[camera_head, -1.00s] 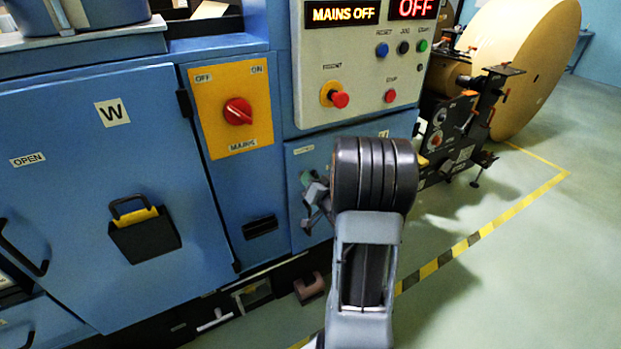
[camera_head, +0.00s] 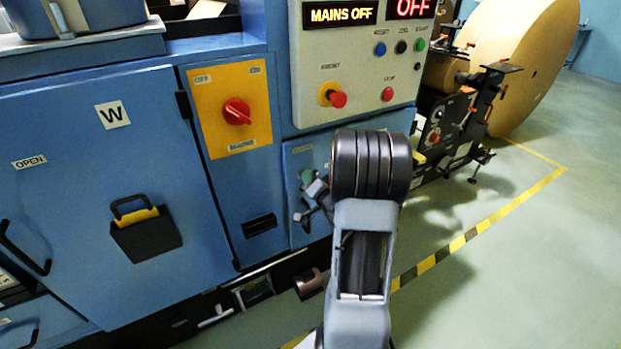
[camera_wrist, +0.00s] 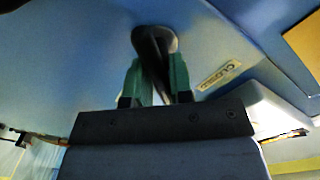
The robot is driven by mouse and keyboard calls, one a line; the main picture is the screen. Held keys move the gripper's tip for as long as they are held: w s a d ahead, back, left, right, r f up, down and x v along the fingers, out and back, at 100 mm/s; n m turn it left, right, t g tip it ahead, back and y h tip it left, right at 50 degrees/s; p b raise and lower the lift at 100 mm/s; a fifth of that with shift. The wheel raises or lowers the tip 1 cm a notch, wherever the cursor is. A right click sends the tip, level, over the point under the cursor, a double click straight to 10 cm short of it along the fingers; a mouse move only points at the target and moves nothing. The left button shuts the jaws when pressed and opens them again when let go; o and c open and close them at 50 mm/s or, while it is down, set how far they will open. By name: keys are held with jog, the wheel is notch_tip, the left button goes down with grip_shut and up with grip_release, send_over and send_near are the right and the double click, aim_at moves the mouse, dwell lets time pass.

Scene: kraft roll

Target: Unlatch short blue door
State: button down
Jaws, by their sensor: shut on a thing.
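The short blue door (camera_head: 302,238) is below the grey control panel, partly hidden behind my arm. It also shows in the wrist view as a blue surface (camera_wrist: 85,70). A black latch handle (camera_wrist: 153,42) sits on it in a dark rounded mount. My gripper (camera_wrist: 157,82) has its teal fingers on both sides of the handle and is shut on it. The handle looks slightly tilted. In the head view my gripper (camera_head: 313,190) is against the door's left part, and the latch cannot be made out there. The door looks closed.
The yellow mains switch plate (camera_head: 230,108) and a tall blue door (camera_head: 70,200) marked W are to the left. The control panel (camera_head: 350,60) has buttons above my arm. A kraft roll (camera_head: 525,60) stands at back right. Green floor (camera_head: 510,260) is free at right.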

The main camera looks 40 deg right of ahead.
jog(key=shift+d+f+m+p, duration=0.15)
jog(key=shift+m+p, duration=0.7)
jog(key=shift+m, duration=1.35)
jog(key=shift+f+m+p, duration=0.2)
jog(key=shift+m+p, duration=0.55)
jog(key=shift+m, duration=1.25)
dwell(3.6)
